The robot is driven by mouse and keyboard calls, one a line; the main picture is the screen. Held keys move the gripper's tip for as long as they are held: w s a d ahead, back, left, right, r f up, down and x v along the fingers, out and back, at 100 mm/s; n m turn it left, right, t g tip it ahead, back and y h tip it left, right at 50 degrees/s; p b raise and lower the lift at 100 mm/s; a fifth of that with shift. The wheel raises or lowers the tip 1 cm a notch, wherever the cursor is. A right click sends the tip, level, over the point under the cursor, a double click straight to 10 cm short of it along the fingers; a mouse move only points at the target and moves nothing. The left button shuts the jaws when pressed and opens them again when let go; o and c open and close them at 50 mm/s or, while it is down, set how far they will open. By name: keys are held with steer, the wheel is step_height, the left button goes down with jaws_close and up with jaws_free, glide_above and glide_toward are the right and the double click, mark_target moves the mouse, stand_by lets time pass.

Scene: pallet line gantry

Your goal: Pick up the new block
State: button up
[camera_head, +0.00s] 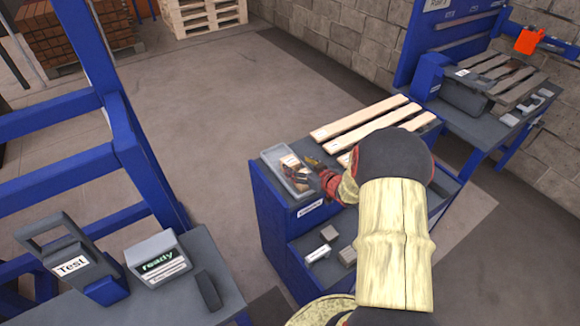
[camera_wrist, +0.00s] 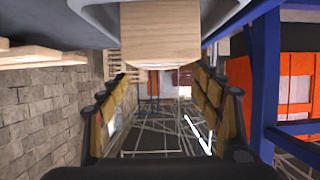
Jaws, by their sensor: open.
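A light wooden block (camera_head: 290,160) is in the grey tray (camera_head: 266,158) on the left end of the blue workbench. In the wrist view the block (camera_wrist: 160,42) is at top centre, just beyond the fingertips and roughly centred between them. My gripper (camera_head: 305,168) reaches to the tray from the right, its fingers beside the block. In the wrist view my gripper (camera_wrist: 162,82) has its two fingers wide apart with nothing held between them. My gripper and arm partly hide the tray's right side in the head view.
Pale planks (camera_head: 365,125) lie on the workbench behind my arm. A test device (camera_head: 70,262) and a "ready" display (camera_head: 158,258) stand on the left table. A second blue bench (camera_head: 490,115) is at right.

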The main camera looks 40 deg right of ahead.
mark_target(291, 161)
steer(key=x, duration=0.1)
steer(key=b+x, duration=0.1)
steer(key=x, duration=0.1)
steer(key=b+x, duration=0.1)
steer(key=x, duration=0.1)
steer(key=shift+w+f, duration=0.15)
steer(key=shift+f, duration=0.2)
steer(key=shift+w+b, duration=0.3)
steer(key=shift+w, duration=0.15)
steer(key=shift+c, duration=0.9)
steer(key=c, duration=1.1)
steer(key=shift+d+r, duration=0.1)
